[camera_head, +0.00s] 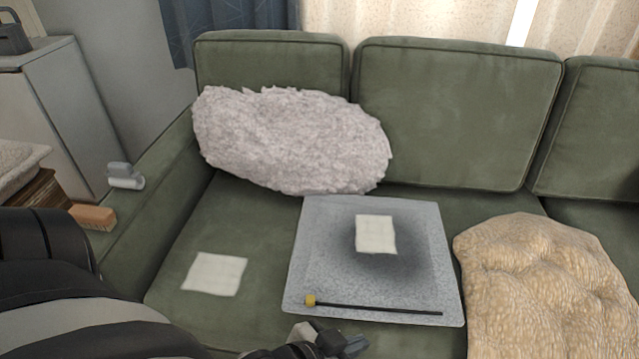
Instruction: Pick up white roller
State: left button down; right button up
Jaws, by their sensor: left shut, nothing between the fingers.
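A small lint roller with a grey handle and a white roller (126,183) rests on the left armrest of the green sofa. My left arm comes in from the left, and its gripper (340,343) is at the bottom centre, just in front of the grey mat. It is shut and empty, well to the right of the white roller and apart from it. My right gripper is not in view.
A wooden brush (92,216) lies on the armrest near the roller. A grey mat (310,250) on the seat bears a white cloth (376,234) and a black stick (380,309). Another cloth (214,273), a fluffy pillow (290,140) and a tan cushion (550,285) take up more seat.

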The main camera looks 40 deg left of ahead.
aim_at(122, 174)
jog(key=u, duration=3.6)
jog(key=i, duration=0.6)
